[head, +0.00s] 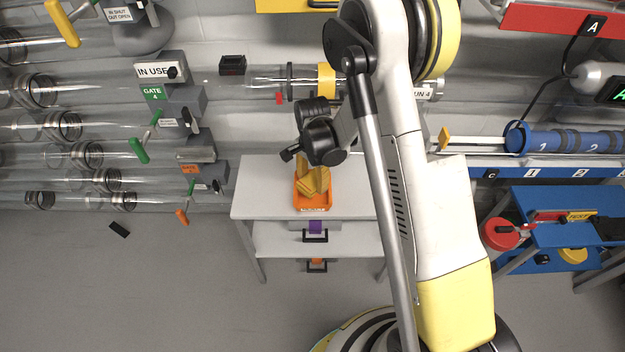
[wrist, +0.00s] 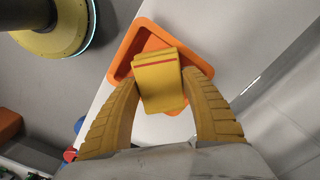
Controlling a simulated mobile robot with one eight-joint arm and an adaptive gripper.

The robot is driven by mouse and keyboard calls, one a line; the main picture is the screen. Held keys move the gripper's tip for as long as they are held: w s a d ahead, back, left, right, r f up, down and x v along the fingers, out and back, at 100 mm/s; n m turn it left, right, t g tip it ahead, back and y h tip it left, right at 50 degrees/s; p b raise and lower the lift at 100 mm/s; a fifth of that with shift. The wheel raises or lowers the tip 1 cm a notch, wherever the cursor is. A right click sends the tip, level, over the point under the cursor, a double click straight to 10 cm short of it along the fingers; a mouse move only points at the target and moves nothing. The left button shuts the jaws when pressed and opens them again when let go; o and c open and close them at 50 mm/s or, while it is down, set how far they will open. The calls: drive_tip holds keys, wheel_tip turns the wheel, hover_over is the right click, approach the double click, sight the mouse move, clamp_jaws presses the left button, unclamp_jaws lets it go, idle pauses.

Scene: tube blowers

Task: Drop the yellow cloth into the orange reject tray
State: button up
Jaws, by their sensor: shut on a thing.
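The yellow cloth (wrist: 158,82) is a folded block with a red stripe, held between the two yellow fingers of my gripper (wrist: 160,85) in the wrist view. The orange reject tray (wrist: 124,60) lies under and behind the cloth in that view; the cloth covers much of its inside. In the head view the tray (head: 313,203) stands on the grey table, and my gripper (head: 313,182) is over it. The cloth is hard to tell from the yellow fingers there. I cannot tell the exact gap between cloth and tray.
The grey table (head: 260,190) has bare room left of the tray. Clear tubes with gate handles (head: 138,150) run along the left wall. A blue table (head: 545,205) with a red round thing (head: 501,233) stands at right. A small black object (head: 119,229) lies on the floor.

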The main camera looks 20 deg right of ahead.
drive_tip(key=shift+f, duration=0.3)
drive_tip(key=o, duration=1.2)
wheel_tip(320, 180, up, 13)
drive_tip(key=p, duration=0.6)
wheel_tip(320, 180, up, 16)
drive_tip(key=n+t, duration=0.3)
drive_tip(key=n, duration=0.3)
hover_over(312, 180)
drive_tip(key=s, duration=0.8)
drive_tip(key=s+r+n+t, duration=0.4)
drive_tip(key=s+r+n, duration=0.1)
drive_tip(key=s, duration=0.7)
drive_tip(key=shift+d+n, duration=0.15)
drive_tip(key=shift+n, duration=0.65)
drive_tip(key=shift+w+r, duration=0.1)
